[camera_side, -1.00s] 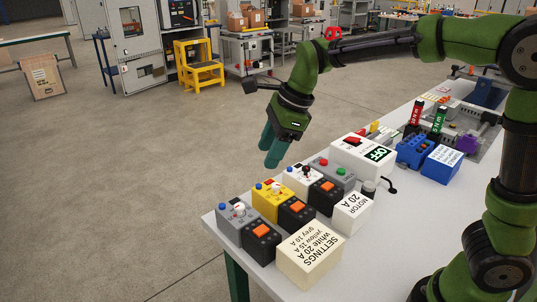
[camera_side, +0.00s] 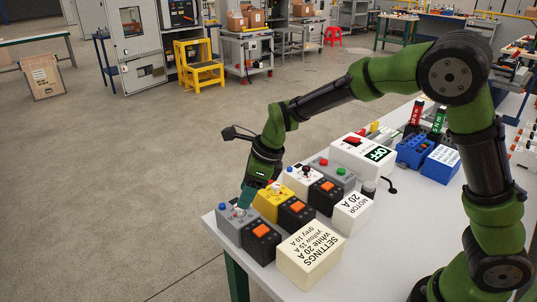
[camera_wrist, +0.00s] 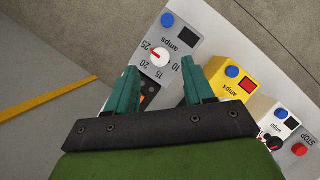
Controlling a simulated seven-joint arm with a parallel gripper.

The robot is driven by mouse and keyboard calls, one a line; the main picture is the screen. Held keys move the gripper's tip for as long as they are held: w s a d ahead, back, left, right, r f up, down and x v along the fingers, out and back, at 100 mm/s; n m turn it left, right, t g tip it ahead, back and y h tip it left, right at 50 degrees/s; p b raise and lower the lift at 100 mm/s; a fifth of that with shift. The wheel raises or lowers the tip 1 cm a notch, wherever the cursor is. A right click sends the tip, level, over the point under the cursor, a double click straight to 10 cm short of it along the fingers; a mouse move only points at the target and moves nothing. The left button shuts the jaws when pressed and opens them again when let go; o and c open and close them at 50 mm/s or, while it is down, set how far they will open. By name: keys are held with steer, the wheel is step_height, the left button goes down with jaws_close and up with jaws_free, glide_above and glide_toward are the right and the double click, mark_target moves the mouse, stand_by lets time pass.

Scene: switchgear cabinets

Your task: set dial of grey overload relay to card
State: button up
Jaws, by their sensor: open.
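The grey overload relay (camera_side: 228,228) sits at the near left end of the bench. Its white dial (camera_wrist: 160,57) has a red pointer aimed left, near the 25 and 20 marks; 15 and 10 are on the lower right side. My gripper (camera_side: 243,205) is over this relay, fingers down. In the wrist view my open gripper (camera_wrist: 159,68) has a finger on either side of the dial, which shows just beyond the tips; contact cannot be told. The settings card (camera_side: 310,252) reads white 20 A, yellow 15 A, grey 10 A.
The yellow relay (camera_side: 268,203) and the white relay (camera_side: 298,182) stand close to the right of the grey one. Black blocks with orange buttons (camera_side: 262,230) stand in front. A MOTOR 20 A block (camera_side: 352,212) and an OFF box (camera_side: 362,152) are farther right.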

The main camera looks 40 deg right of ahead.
steer(key=shift+x, duration=1.7)
jaws_close()
